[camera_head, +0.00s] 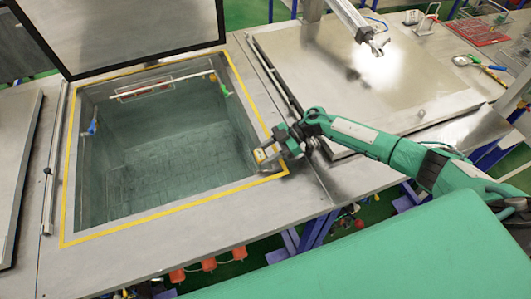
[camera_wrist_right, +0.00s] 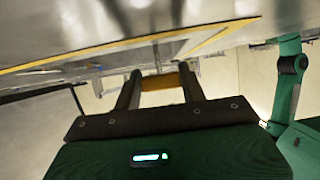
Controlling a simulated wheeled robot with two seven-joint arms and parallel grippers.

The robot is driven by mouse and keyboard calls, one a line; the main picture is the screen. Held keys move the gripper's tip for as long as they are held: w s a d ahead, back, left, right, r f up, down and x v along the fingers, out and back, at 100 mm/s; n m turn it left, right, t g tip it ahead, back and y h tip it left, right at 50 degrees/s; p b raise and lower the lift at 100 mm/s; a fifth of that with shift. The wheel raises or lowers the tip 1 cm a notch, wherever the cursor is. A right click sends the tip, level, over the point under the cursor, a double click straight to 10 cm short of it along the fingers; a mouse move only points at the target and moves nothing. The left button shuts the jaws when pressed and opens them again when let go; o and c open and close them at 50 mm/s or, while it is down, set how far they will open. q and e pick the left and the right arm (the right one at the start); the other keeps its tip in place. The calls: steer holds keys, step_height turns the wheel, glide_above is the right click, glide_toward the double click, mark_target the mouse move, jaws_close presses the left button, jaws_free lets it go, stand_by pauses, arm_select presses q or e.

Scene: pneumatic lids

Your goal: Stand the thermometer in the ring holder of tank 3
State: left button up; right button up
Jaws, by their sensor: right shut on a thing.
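My right gripper (camera_head: 268,156) is low over the right rim of the open tank (camera_head: 110,226), at the yellow border line near the front right corner. It is shut on a small yellow piece (camera_head: 260,155), which appears to be part of the thermometer. I cannot make out a ring holder or a tank number. My left gripper is not in view.
The open tank's raised lid (camera_head: 125,30) stands behind it. A closed steel lid (camera_head: 365,80) lies to the right.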

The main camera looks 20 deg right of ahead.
steer(key=shift+f, duration=0.25)
stand_by(0.3)
